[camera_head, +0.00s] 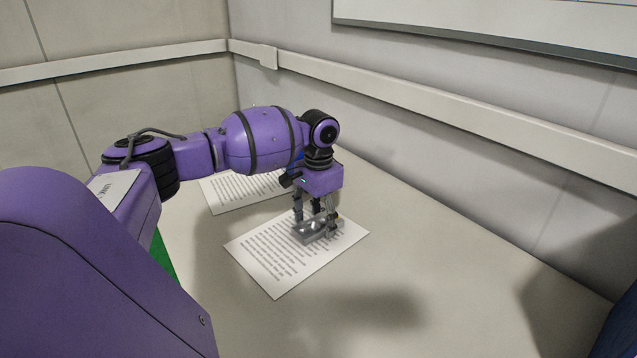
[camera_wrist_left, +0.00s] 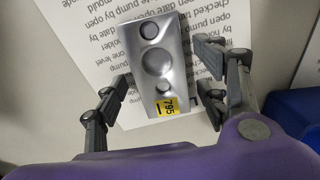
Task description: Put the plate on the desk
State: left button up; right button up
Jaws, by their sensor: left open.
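The plate (camera_head: 312,229) is a small silver metal block with round holes and a yellow label reading 795. It appears to lie on a printed sheet (camera_head: 275,262) on the desk (camera_head: 430,270). My left gripper (camera_head: 315,222) points down over it. In the left wrist view, the plate (camera_wrist_left: 155,62) sits between the spread fingers of my left gripper (camera_wrist_left: 165,75), with gaps at its sides. The gripper is open. In the head view, its fingers partly hide the plate. My right gripper is not in view.
Another printed sheet (camera_head: 228,192) lies behind, partly under my arm. A green item (camera_head: 161,258) shows at the left, partly hidden by my arm. A blue thing (camera_head: 618,330) is at the lower right edge. The wall rail (camera_head: 450,105) runs behind the desk. The desk's right side is clear.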

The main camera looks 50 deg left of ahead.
aim_at(318, 227)
pick_arm(q)
jog(key=shift+r, duration=0.4)
notch_tip(318, 227, up, 12)
jog(key=p, duration=0.1)
jog(key=shift+f+p, duration=0.25)
jog(key=shift+p, duration=0.15)
